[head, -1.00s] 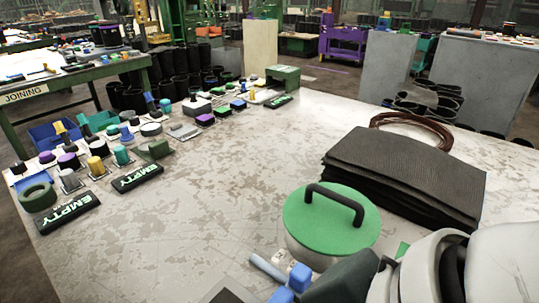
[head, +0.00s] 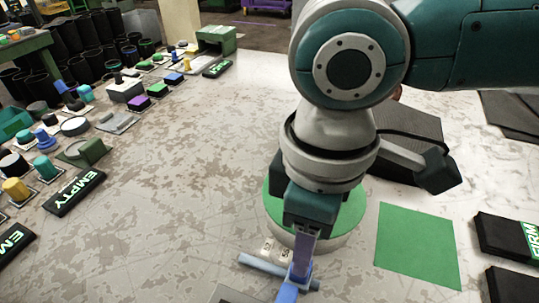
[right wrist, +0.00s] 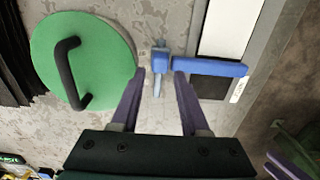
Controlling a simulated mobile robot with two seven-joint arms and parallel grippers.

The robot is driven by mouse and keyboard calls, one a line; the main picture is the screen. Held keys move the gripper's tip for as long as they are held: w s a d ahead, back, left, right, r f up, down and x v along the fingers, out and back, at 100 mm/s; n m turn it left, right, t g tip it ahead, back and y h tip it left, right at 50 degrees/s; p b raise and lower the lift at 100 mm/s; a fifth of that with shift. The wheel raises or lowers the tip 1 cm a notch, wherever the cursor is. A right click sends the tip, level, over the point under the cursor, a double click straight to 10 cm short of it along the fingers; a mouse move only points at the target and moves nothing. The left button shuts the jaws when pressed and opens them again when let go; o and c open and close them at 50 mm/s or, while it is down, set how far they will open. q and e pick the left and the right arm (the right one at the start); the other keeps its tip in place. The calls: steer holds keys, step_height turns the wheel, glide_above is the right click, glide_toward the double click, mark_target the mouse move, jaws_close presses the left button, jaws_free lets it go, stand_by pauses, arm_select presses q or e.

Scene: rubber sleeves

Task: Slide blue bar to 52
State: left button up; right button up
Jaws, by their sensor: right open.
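The blue bar (right wrist: 220,69) lies across a white and dark panel (right wrist: 229,28) in the right wrist view. A small blue block (right wrist: 159,56) with a grey-blue rod (right wrist: 158,88) is just left of the bar. My right gripper (right wrist: 159,76) is open, its purple fingers on either side of the rod. In the head view, the right gripper (head: 302,250) points down at the blue parts (head: 288,293) near the bottom edge, and the rod (head: 262,265) shows beside it. Small white tags (head: 268,247) lie by the rod; I cannot read them surely. My left gripper is not in view.
A round green-topped weight with a black handle (right wrist: 85,60) stands close left of the gripper. A green sheet (head: 415,245) and dark boxes (head: 508,237) are at right. Small parts and an EMPTY sign (head: 75,192) line the left. The table middle is clear.

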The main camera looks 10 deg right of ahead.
step_height(320, 180, down, 5)
steer(key=shift+r+b, duration=0.15)
steer(key=shift+b, duration=0.25)
steer(key=shift+c, duration=0.3)
jaws_close()
steer(key=shift+a+r, duration=0.1)
stand_by(0.8)
